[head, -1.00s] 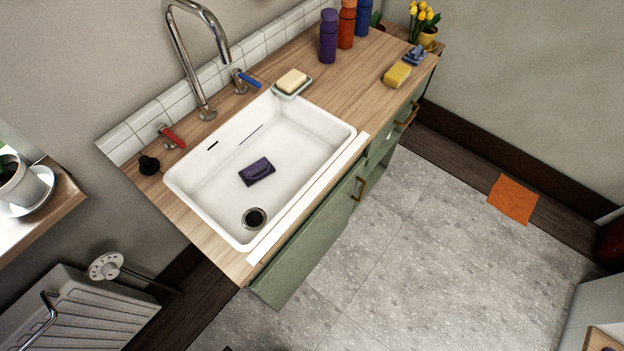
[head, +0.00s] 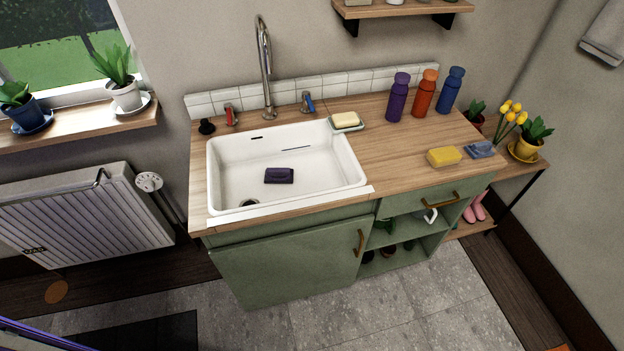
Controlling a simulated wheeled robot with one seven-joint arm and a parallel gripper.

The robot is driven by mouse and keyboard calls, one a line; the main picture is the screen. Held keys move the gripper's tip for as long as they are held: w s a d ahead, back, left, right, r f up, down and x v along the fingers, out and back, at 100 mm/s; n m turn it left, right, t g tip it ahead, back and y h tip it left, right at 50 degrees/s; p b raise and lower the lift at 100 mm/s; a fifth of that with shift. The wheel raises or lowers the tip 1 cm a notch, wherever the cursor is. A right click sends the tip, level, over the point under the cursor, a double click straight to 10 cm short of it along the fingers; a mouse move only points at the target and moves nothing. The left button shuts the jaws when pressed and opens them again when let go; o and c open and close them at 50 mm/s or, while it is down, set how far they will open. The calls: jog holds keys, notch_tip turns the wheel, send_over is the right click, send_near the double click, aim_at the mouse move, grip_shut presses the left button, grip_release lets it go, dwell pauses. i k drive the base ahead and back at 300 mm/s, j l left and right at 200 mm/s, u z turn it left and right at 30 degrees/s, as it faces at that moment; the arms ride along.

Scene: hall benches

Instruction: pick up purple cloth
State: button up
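A small dark purple folded cloth (head: 279,175) lies on the bottom of the white sink (head: 225,178), a little above and to the right of the drain (head: 249,203). Nothing covers it. My gripper is not in view.
The tap (head: 267,75) rises behind the sink, with a red-handled valve (head: 231,115) and a blue-handled valve (head: 308,102) beside it. A soap dish (head: 348,127), a yellow sponge (head: 444,156), a blue cloth (head: 480,150) and bottles (head: 398,98) stand right on the wooden counter (head: 390,150).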

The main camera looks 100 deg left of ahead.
aim_at(273, 176)
jog(key=i+u, duration=0.45)
jog(key=i+l+u, duration=0.2)
jog(key=u, duration=0.25)
jog(key=i+u, duration=0.15)
jog(key=u, duration=0.25)
jog(key=i+u, duration=0.15)
jog(key=u, duration=0.25)
jog(key=i+l+u, duration=0.1)
jog(key=u, duration=0.35)
jog(key=i+l+u, duration=0.1)
jog(key=l+u, duration=0.15)
jog(key=u, duration=0.15)
jog(key=i+l+u, duration=0.1)
jog(key=u, duration=0.3)
jog(key=i+l+u, duration=0.2)
jog(key=u, duration=0.25)
jog(key=i+l+u, duration=0.1)
jog(key=l+u, duration=0.4)
